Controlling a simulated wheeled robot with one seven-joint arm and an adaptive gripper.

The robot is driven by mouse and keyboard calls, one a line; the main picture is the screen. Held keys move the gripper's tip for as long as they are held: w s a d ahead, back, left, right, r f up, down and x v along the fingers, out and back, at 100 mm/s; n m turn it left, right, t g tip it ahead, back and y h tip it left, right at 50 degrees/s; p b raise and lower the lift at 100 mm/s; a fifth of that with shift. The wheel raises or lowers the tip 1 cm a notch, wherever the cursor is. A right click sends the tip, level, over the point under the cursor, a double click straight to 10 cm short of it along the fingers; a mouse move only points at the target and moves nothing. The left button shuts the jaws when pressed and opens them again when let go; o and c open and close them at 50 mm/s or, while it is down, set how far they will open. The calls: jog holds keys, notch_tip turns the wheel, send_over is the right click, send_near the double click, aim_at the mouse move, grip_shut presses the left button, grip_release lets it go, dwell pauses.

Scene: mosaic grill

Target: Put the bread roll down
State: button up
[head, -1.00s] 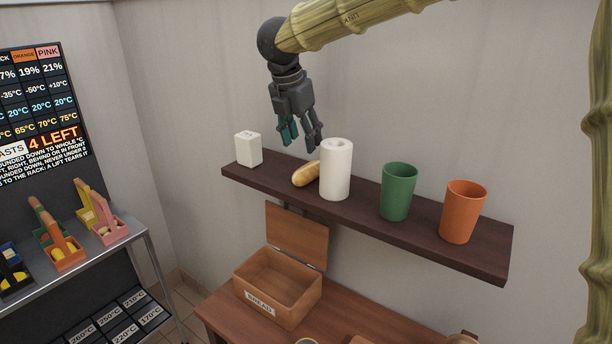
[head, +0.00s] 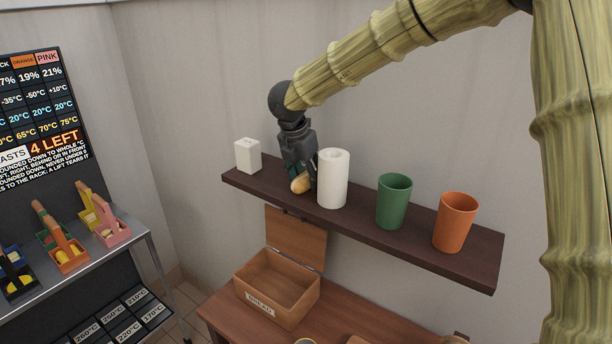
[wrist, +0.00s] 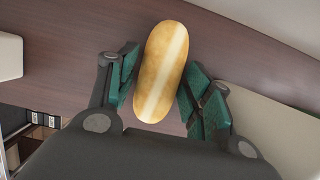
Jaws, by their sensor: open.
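The bread roll (head: 300,184) is a golden oblong loaf lying on the dark wall shelf (head: 400,238). In the wrist view the roll (wrist: 162,68) shows a pale stripe along its length. My gripper (head: 301,181) has come down over the roll. Its teal finger pads stand on either side of the roll in the wrist view (wrist: 162,88), open, with a narrow gap to the roll on the right; the gap on the left is small. In the head view the gripper hides part of the roll.
On the shelf, a white paper roll (head: 333,180) stands close right of my gripper, and a white box (head: 248,156) stands to its left. A green cup (head: 394,202) and an orange cup (head: 455,222) stand farther right. Below is an open wooden bread box (head: 264,290).

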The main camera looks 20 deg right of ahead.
jog(key=shift+d+f, duration=0.1)
jog(key=shift+f, duration=0.1)
jog(key=c, duration=0.9)
